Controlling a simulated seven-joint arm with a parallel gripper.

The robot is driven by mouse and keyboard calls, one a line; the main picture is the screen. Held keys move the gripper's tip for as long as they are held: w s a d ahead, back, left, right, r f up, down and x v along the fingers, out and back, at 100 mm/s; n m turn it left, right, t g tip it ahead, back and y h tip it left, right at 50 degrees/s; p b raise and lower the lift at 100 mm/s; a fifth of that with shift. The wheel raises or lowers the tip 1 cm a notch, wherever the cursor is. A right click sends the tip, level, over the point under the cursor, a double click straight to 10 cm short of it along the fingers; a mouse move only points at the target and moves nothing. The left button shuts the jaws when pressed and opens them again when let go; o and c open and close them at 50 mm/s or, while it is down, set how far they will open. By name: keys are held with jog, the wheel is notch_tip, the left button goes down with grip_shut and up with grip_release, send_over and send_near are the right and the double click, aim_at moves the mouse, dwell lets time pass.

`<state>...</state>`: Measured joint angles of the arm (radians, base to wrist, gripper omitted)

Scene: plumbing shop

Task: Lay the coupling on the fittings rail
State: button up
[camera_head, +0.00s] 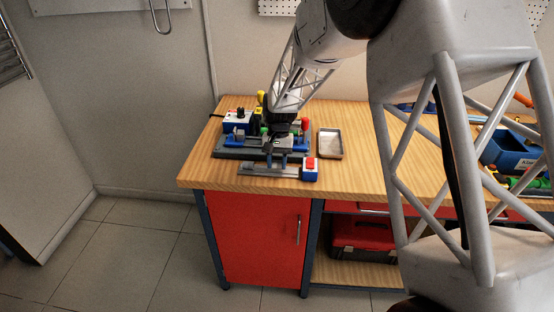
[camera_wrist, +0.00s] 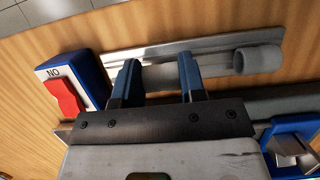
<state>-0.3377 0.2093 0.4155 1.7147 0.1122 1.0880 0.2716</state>
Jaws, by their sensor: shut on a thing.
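My gripper (camera_wrist: 158,72) has its two blue fingers shut on a grey piece, taken as the coupling (camera_wrist: 161,77). The fittings rail (camera_wrist: 165,50), a bare metal strip, runs just beyond the fingertips in the wrist view. A grey tubular part with a wider, open end (camera_wrist: 258,59) lies along the rail to the right of the fingers; whether it joins the held piece is hidden by the right finger. In the head view my gripper (camera_head: 276,161) is low over the rail (camera_head: 262,171) at the bench's front left. Whether the coupling touches the rail cannot be told.
A blue-and-white box with a red rocker switch (camera_wrist: 66,92) stands at the rail's end, close to one finger; it also shows in the head view (camera_head: 310,169). A blue fixture (camera_wrist: 290,140) sits behind. A shallow tray (camera_head: 330,144) lies to the right, with bare wood beyond.

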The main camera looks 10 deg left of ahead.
jog(key=shift+f, duration=0.35)
jog(key=o, duration=1)
jog(key=shift+c, duration=0.2)
jog(key=shift+r, duration=0.1)
jog(key=v, duration=0.7)
jog(key=shift+r, duration=0.3)
jog(key=shift+w, duration=0.15)
